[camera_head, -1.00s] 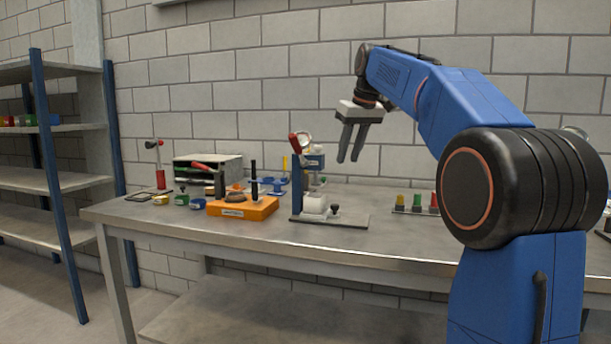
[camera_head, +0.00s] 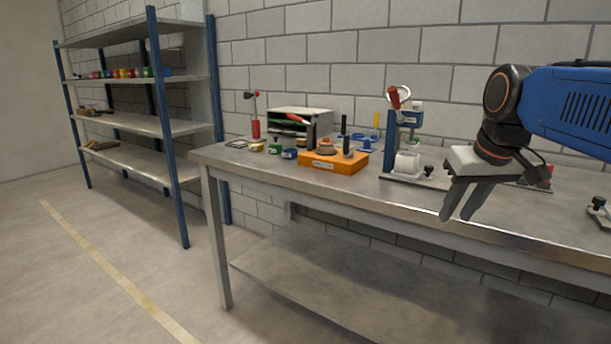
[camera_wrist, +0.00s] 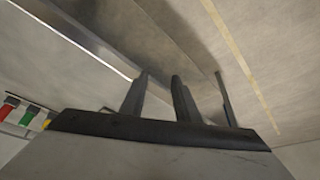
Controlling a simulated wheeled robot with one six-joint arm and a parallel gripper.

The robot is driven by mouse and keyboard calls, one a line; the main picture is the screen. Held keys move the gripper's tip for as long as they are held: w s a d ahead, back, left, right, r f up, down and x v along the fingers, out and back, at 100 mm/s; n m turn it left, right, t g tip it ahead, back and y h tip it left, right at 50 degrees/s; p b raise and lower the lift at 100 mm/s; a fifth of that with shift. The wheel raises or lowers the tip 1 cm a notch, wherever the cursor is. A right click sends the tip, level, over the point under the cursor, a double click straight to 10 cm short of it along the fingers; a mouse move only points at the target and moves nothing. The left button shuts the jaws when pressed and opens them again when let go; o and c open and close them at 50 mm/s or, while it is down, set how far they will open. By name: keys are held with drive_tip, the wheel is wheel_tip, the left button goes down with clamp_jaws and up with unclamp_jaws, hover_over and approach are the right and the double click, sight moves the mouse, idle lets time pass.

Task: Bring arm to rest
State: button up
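My blue arm (camera_head: 580,100) enters from the right in the head view, its forearm about level. My gripper (camera_head: 456,217) hangs from its end, over the front edge of the workbench (camera_head: 500,212) in the picture. Its two grey fingers point down and a little left, with a gap between them and nothing held. In the wrist view the gripper's fingers (camera_wrist: 159,85) stand apart above the dark gripper body. The rest of my arm is outside the head view.
A press with a red handle (camera_head: 403,140) stands left of my gripper. An orange block (camera_head: 334,161) and small parts lie farther left on the bench. A blue-post shelf (camera_head: 165,130) stands at left, with open floor (camera_head: 90,290) in front.

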drive_tip(key=s+a+f, duration=0.2)
drive_tip(key=s+f, duration=1.5)
drive_tip(key=f, duration=0.3)
drive_tip(key=shift+f+m, duration=0.25)
drive_tip(key=shift+m, duration=0.15)
drive_tip(key=shift+d, duration=0.15)
